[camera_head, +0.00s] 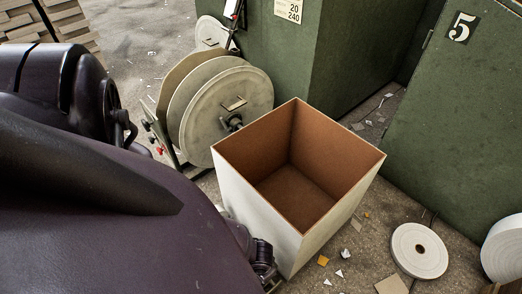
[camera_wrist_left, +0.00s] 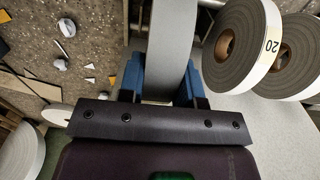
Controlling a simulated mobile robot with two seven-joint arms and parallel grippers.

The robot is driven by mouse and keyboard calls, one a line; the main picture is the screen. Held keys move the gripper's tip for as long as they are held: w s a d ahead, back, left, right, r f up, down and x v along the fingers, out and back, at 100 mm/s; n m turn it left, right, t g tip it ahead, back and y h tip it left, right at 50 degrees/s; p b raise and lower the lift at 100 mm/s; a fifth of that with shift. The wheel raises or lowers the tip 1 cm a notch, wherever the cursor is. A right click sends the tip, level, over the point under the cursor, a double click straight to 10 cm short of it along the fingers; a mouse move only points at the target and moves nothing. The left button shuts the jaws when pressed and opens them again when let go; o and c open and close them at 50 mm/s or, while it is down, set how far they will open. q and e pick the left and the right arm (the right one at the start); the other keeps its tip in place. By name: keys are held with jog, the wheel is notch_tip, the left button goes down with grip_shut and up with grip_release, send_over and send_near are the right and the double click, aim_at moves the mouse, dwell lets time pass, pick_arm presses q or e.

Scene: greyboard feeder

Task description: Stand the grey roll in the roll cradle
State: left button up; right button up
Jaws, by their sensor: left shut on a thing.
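In the left wrist view my left gripper (camera_wrist_left: 161,86) has its two blue fingers shut on the grey roll (camera_wrist_left: 170,40). The roll shows edge-on as a pale grey band between the fingers, running up out of the top of the picture. Its far end is cut off. In the head view my dark purple left arm fills the left and lower left, and the held roll cannot be made out there. I cannot pick out the roll cradle with certainty in either view. My right gripper is in neither view.
An open box (camera_head: 300,170), brown inside, stands mid-floor. A stand with large grey discs (camera_head: 226,105) is behind it, against green cabinets (camera_head: 365,50). A white roll (camera_head: 419,250) lies at right. Two more rolls, one marked 20 (camera_wrist_left: 242,45), sit beside the held one.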

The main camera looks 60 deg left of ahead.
pick_arm(q)
jog(key=shift+f, duration=0.4)
jog(key=o, duration=1)
jog(key=shift+r, duration=0.3)
jog(key=r+p, duration=0.1)
jog(key=r, duration=0.2)
jog(key=r+p, duration=0.2)
jog(key=r, duration=0.1)
jog(key=r+p, duration=0.2)
jog(key=r, duration=0.1)
jog(key=shift+w, duration=0.3)
jog(key=shift+s+r+p, duration=0.15)
jog(key=shift+r+p, duration=0.2)
jog(key=shift+r, duration=0.2)
jog(key=shift+s+r, duration=0.1)
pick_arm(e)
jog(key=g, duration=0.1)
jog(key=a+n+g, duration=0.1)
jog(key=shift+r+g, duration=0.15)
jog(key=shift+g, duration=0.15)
